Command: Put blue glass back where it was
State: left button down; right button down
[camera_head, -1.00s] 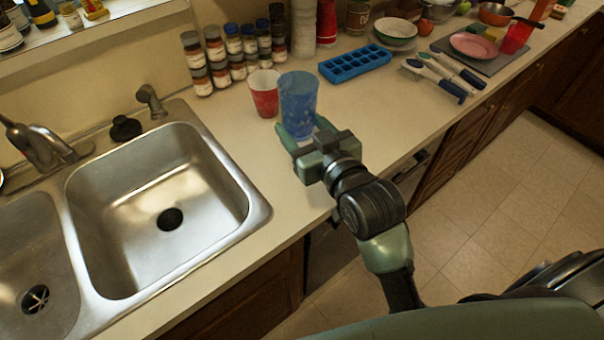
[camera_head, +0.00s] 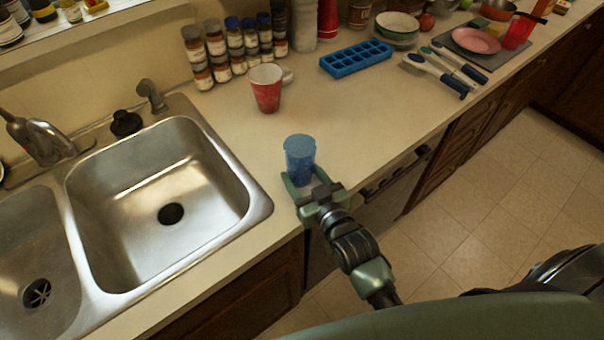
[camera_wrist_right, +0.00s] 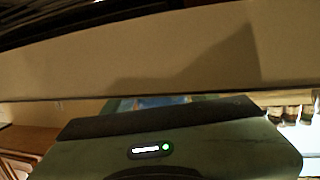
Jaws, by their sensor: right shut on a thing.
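The blue glass (camera_head: 300,156) is a translucent blue tumbler, upright at the front of the counter, right of the sink. My right gripper (camera_head: 304,185) is shut around its lower part, with a finger on each side. I cannot tell whether the glass base touches the counter. In the right wrist view, only a small patch of blue (camera_wrist_right: 160,101) shows behind the gripper body. My left gripper is in neither view.
A red cup (camera_head: 267,92) stands behind the glass, with spice jars (camera_head: 232,50) farther back. The blue ice tray (camera_head: 356,59) and several utensils (camera_head: 440,72) lie to the right. The sink (camera_head: 160,205) is left. Counter around the glass is clear.

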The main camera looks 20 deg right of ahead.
jog(key=shift+f, duration=0.1)
jog(key=shift+c, duration=2.3)
grip_release()
jog(key=shift+s+r, duration=0.1)
jog(key=shift+r, duration=0.1)
jog(key=b+v, duration=0.2)
jog(key=v, duration=1)
